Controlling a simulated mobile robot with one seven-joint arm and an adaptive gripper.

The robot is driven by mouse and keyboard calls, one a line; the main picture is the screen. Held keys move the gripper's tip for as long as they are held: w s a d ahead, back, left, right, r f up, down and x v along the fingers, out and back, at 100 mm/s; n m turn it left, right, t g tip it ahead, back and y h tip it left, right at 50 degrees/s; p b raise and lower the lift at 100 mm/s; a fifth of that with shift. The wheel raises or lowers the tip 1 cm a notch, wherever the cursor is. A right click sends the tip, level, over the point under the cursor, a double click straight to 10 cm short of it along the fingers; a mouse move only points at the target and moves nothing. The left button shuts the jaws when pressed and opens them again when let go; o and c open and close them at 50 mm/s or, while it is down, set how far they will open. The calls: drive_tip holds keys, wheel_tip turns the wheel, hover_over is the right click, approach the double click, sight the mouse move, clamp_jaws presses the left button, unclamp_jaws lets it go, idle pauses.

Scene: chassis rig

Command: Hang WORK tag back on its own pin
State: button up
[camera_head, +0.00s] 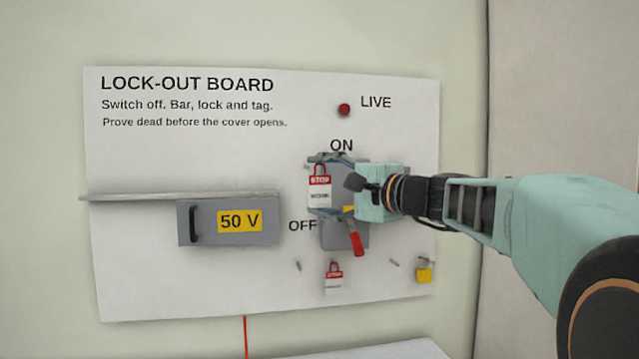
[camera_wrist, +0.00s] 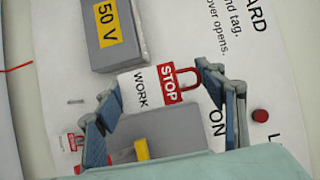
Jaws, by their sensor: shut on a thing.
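The WORK tag (camera_head: 320,196) is white with a red STOP band and a red shackle-shaped loop. My gripper (camera_head: 321,184) is shut on it, one finger at each side, in front of the switch box (camera_head: 345,235). The wrist view also shows the WORK tag (camera_wrist: 160,86) between the fingers of my gripper (camera_wrist: 163,88). A bare pin (camera_head: 298,266) sticks out at the lower left of the switch, and it shows in the wrist view (camera_wrist: 75,101). Another bare pin (camera_head: 394,262) is at the lower right. A second STOP tag (camera_head: 334,278) hangs between them; its word is too small to read.
A yellow padlock (camera_head: 425,274) hangs at the right edge. The grey 50 V cover (camera_head: 200,236) is at left under a rail (camera_head: 180,196). The LIVE lamp (camera_head: 344,109) is dark red.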

drive_tip(key=shift+w+a+r+p, duration=0.1)
drive_tip(key=shift+w+a+p, duration=0.35)
drive_tip(key=shift+w+p, duration=1.65)
drive_tip(key=shift+w+a+r+p, duration=0.1)
drive_tip(key=shift+w+a+p, duration=0.4)
drive_tip(key=shift+w+p, duration=1.6)
drive_tip(key=shift+w+a+r+p, duration=0.1)
drive_tip(key=shift+w+a+p, duration=0.35)
drive_tip(key=shift+w+p, duration=1.65)
drive_tip(key=shift+w+f+b, duration=0.1)
drive_tip(key=shift+w+b, duration=0.5)
drive_tip(key=shift+b, duration=0.3)
drive_tip(key=b, duration=0.3)
approach(298, 177)
drive_tip(key=shift+a, duration=1.5)
drive_tip(key=shift+s+d+b, duration=0.15)
drive_tip(key=shift+s+b, duration=0.3)
drive_tip(key=shift+s, duration=0.5)
drive_tip(key=shift+s+d+b, duration=0.15)
drive_tip(key=shift+s+b, duration=0.25)
drive_tip(key=shift+s, duration=0.6)
wheel_tip(298, 177, down, 25)
drive_tip(key=s+a+b, duration=0.1)
drive_tip(key=a+b, duration=0.1)
drive_tip(key=b, duration=2.1)
drive_tip(key=shift+s, duration=0.2)
